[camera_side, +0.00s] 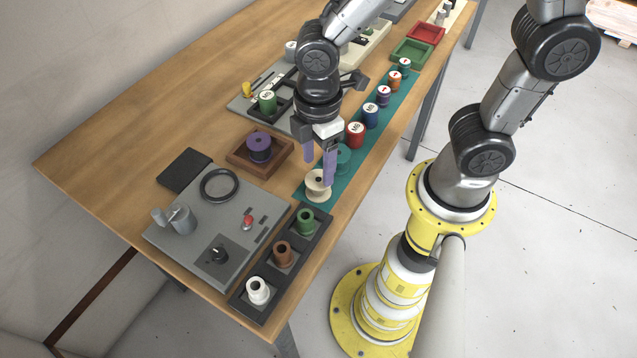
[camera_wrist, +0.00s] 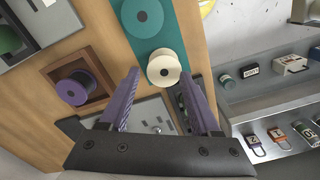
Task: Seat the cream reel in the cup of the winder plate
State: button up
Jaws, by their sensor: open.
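The cream reel (camera_side: 318,190) stands upright on the near end of the teal mat (camera_side: 303,194); it also shows in the wrist view (camera_wrist: 163,57). My gripper (camera_side: 319,170) is open and empty, with its purple fingers pointing down just above the reel. In the wrist view, the fingertips (camera_wrist: 160,74) lie to either side of the reel's image; I cannot tell whether they reach below its top flange. The grey winder plate (camera_side: 180,238) lies to the left, with a black ring-shaped cup (camera_side: 217,185) that looks empty.
A teal reel (camera_side: 342,157) stands close behind the cream one, with several labelled reels further along. A purple reel (camera_side: 259,146) sits in a wooden tray (camera_side: 280,163). A black rack (camera_side: 268,303) holds green, brown and white pieces beside the plate's lever, knob and red button.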

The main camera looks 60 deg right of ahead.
aim_at(318, 180)
jog(key=f, duration=0.4)
jog(key=shift+s+a, duration=0.2)
jog(key=shift+s, duration=0.2)
jog(key=shift+w+f, duration=0.1)
jog(key=shift+f, duration=0.3)
jog(key=shift+w+a+r, duration=0.1)
jog(key=c, duration=0.9)
jog(key=shift+r, duration=0.15)
